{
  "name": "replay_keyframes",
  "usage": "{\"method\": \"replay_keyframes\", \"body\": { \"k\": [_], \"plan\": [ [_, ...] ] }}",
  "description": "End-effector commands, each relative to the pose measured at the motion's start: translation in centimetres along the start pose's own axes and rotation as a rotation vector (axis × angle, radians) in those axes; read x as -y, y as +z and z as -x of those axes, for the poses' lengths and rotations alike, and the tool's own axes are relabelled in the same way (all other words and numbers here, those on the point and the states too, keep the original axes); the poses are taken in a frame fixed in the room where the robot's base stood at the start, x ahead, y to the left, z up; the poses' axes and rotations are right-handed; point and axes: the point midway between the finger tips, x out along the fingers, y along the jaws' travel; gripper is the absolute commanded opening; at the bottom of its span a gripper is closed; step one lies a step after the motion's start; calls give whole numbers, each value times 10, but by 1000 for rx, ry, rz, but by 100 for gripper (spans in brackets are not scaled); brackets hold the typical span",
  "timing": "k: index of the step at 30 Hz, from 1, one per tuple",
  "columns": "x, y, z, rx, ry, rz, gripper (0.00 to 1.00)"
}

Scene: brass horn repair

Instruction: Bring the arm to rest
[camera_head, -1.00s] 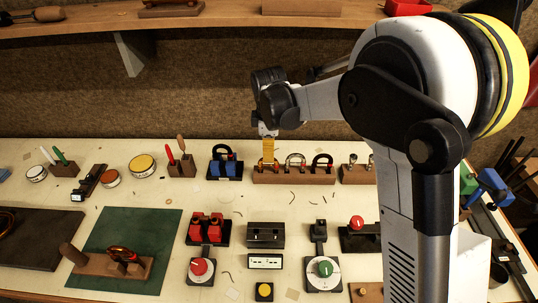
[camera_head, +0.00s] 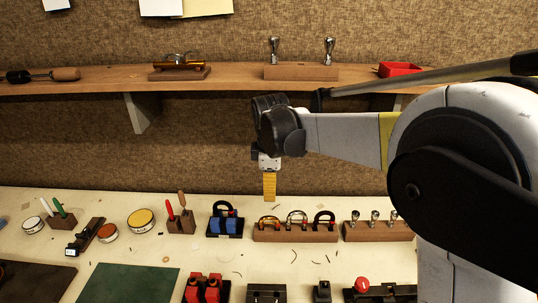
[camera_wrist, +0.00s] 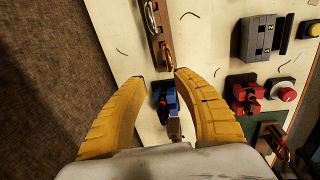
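My gripper (camera_head: 269,200) hangs with its yellow fingers pointing down, above the back part of the bench (camera_head: 330,262). In the wrist view its two curved fingers (camera_wrist: 160,77) stand apart with nothing held between them. Below it in the head view is a wooden block (camera_head: 290,236) holding several curved tubes. A blue-jawed holder with a black loop (camera_head: 225,222) stands just left of that block. This blue holder also shows below the gap between the fingers in the wrist view (camera_wrist: 160,92). My gripper appears clear of both.
A wooden shelf (camera_head: 220,80) runs along the felt wall behind my gripper, with a bracket (camera_head: 146,112) below. It carries a brass part on a stand (camera_head: 180,70) and a red tray (camera_head: 400,69). Red-jawed (camera_head: 207,288) and other fixtures stand nearer the front.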

Motion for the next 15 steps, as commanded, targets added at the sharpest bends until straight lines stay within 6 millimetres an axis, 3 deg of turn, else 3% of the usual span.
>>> {"method": "replay_keyframes", "body": {
  "k": [4,7,15],
  "plan": [
    [8,13,10,-8,19,-67,36],
    [25,37,27,-25,55,-199,36],
    [108,118,62,-127,191,-726,36]
  ]
}}
